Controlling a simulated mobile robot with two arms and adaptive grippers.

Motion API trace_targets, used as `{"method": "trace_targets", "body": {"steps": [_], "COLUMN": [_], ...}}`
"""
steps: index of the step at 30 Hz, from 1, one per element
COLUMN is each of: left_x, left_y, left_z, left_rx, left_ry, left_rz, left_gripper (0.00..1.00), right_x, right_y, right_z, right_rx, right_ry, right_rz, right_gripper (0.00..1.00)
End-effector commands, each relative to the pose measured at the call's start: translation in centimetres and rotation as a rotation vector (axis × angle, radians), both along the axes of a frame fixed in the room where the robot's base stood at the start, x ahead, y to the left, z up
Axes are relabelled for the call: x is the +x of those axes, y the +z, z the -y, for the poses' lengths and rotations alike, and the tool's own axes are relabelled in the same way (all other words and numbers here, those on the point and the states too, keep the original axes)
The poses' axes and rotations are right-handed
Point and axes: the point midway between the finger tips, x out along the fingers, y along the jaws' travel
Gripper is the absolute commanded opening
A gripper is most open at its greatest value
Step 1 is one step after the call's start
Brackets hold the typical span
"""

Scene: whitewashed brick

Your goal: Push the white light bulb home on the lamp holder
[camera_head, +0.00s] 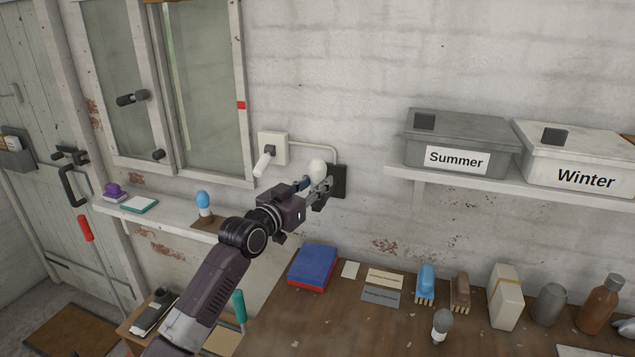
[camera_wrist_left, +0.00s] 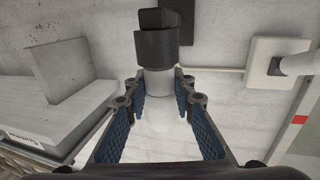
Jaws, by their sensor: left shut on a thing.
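The white light bulb (camera_head: 317,167) is at the wall, between the fingers of my left gripper (camera_head: 318,187). In the left wrist view the white bulb (camera_wrist_left: 158,112) has a grey neck that points at the black lamp holder (camera_wrist_left: 155,47). My left gripper (camera_wrist_left: 154,90) is shut on the bulb, with one blue-padded finger on each side. The bulb's neck is in line with the holder and meets its mouth; how deep it sits is hidden. In the head view the lamp holder's black wall plate (camera_head: 338,180) is partly covered by the fingers. My right gripper is out of view.
A white wall box (camera_head: 273,148) with a white handle-like part is left of the holder, joined by a pipe. A shelf (camera_head: 400,174) with grey Summer (camera_head: 460,135) and white Winter (camera_head: 590,150) boxes is to the right. A workbench (camera_head: 330,320) with several items is below.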

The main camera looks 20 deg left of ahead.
Motion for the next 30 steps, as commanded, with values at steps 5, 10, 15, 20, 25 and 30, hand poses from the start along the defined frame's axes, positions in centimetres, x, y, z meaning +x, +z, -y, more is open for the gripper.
{"method": "trace_targets", "body": {"steps": [5, 10, 15, 20, 25, 30], "left_x": [0.0, 0.0, 0.0, 0.0, 0.0, -0.13], "left_y": [-0.62, -0.74, -0.79, -0.78, -0.73, -0.74], "left_z": [-0.02, -0.01, 0.01, 0.01, 0.01, -0.03], "left_rx": [0.0, 0.0, 0.001, 0.001, 0.0, 0.0], "left_ry": [0.0, 0.0, 0.0, 0.0, 0.0, 0.0], "left_rz": [0.0, 0.0, -0.002, -0.002, -0.001, -0.001], "left_gripper": [0.0, 0.0, 0.0, 0.41, 0.43, 0.43], "right_x": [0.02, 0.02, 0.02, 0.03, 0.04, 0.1], "right_y": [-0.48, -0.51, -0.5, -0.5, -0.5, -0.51], "right_z": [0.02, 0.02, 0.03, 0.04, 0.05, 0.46], "right_rx": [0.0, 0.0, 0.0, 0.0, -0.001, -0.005], "right_ry": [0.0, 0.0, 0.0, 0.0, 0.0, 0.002], "right_rz": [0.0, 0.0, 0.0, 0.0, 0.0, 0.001], "right_gripper": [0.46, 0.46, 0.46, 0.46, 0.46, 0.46]}}
